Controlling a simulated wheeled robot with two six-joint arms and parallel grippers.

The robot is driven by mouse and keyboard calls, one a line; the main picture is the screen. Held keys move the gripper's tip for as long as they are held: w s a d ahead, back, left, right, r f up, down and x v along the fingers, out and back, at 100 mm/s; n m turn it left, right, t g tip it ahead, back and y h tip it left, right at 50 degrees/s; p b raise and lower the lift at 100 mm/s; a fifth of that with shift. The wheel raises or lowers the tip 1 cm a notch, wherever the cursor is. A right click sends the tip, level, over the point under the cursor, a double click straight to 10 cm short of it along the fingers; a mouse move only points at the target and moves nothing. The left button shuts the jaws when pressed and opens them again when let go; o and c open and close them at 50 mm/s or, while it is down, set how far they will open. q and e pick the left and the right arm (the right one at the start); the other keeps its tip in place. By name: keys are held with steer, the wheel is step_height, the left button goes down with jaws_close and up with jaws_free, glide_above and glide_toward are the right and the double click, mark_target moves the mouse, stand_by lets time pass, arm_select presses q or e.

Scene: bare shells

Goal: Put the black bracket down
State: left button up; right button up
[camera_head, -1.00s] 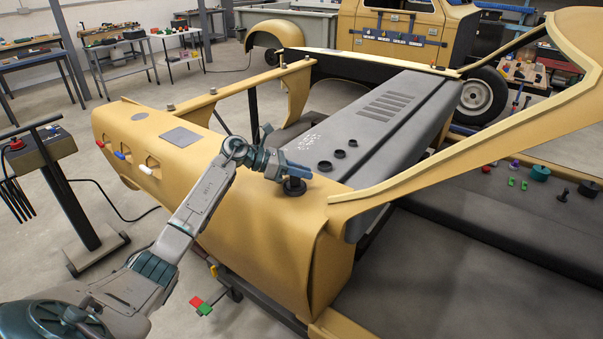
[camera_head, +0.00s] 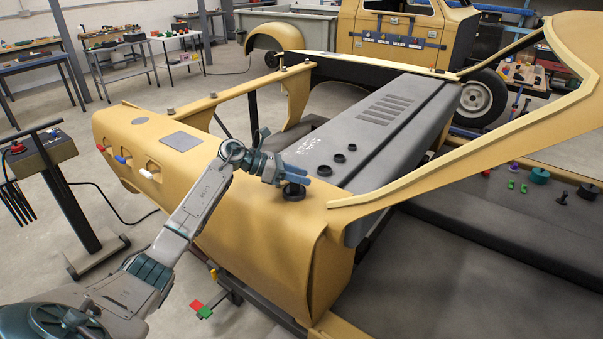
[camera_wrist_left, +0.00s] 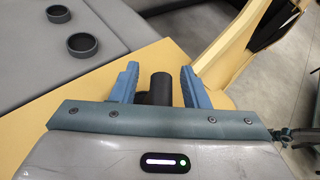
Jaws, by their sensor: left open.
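The black bracket (camera_head: 293,193) stands on the yellow body panel, near its edge beside the grey hood. In the left wrist view it shows as a dark upright cylinder (camera_wrist_left: 161,84) between the two blue fingers. My left gripper (camera_head: 309,177) is open, with a finger on each side of the bracket and a visible gap at least on the right. The bracket's lower part is hidden by the gripper in the wrist view. My right gripper is not in view.
The yellow panel (camera_head: 260,220) is clear around the bracket. Several black rings (camera_head: 339,158) lie on the grey hood (camera_head: 375,130). A curved yellow fender (camera_head: 440,175) rises to the right. Small coloured parts and a green knob (camera_head: 540,175) sit on the far right surface.

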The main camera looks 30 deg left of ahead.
arm_select(q)
steer(key=b+v, duration=0.4)
steer(key=v, duration=0.7)
steer(key=shift+a+r, duration=0.2)
steer(key=shift+s, duration=0.1)
